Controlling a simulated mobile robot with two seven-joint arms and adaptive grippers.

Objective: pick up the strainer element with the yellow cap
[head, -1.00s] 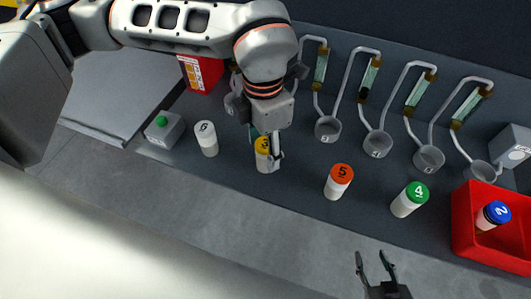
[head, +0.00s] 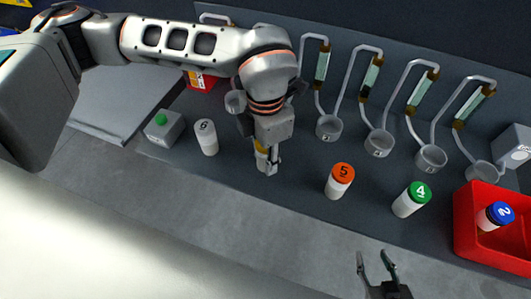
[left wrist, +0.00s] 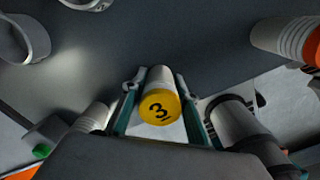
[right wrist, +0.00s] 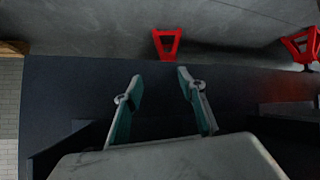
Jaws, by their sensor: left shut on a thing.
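The strainer element with the yellow cap (head: 259,146) stands on the dark bench, mostly hidden behind my left gripper in the head view. In the left wrist view its yellow cap (left wrist: 159,107) shows a 3 and its white body lies between the two fingers. My left gripper (left wrist: 160,90) is shut on it, with one finger at each side. The left gripper (head: 267,163) also shows in the head view. I cannot tell whether the element is clear of the bench. My right gripper (head: 376,262) is open and empty at the front; its fingers are apart in the right wrist view (right wrist: 160,85).
A white-capped element (head: 206,137) stands left, orange-capped (head: 340,182) and green-capped (head: 411,199) ones right. A red bin (head: 465,222) holds a blue-capped one (head: 495,216). Numbered cups on pipes line the back, such as one cup (head: 377,143). A green-button box (head: 164,130) stands left.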

